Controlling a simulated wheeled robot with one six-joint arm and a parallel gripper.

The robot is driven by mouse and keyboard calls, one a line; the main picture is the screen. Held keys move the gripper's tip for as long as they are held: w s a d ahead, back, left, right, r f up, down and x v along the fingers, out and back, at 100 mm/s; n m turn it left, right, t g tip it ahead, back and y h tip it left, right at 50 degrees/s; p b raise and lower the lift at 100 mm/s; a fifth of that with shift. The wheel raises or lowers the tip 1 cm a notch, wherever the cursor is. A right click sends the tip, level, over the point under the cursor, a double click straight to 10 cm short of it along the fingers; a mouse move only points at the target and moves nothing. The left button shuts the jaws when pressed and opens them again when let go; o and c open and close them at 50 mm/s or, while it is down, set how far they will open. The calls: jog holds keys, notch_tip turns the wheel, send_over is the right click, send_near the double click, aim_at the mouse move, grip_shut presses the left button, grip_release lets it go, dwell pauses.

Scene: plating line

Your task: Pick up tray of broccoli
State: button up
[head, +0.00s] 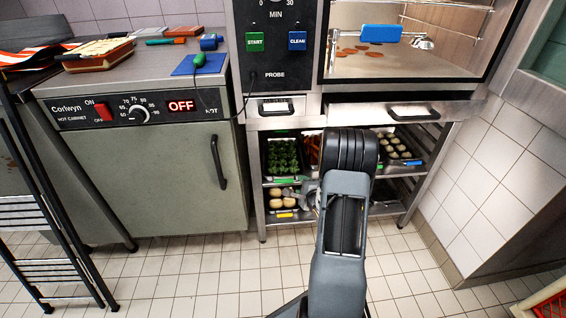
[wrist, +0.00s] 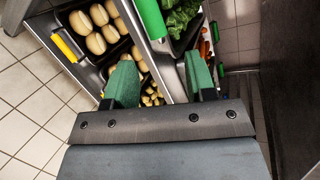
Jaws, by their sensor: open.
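The tray of broccoli (head: 282,157) sits on the upper shelf of the open rack under the oven, at its left end. Its green handle (head: 282,181) faces out at the front. In the wrist view the green handle (wrist: 150,18) and some of the broccoli (wrist: 182,14) show at the top, cut off by the frame edge. My arm hides most of the gripper in the head view.
A tray of pale round items (wrist: 97,28) with a yellow handle (wrist: 63,46) is on the lower shelf. Carrots (head: 314,150) and another tray of round pieces (head: 398,147) share the upper shelf. The hot cabinet (head: 150,180) stands left; the tiled floor in front is clear.

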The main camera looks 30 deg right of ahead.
jog(key=b+x, duration=0.2)
jog(key=x, duration=0.3)
jog(key=shift+a+b, duration=0.15)
jog(key=shift+b, duration=0.15)
jog(key=shift+w+f, duration=0.15)
jog(key=shift+w, duration=0.55)
jog(key=shift+c, duration=0.5)
grip_shut()
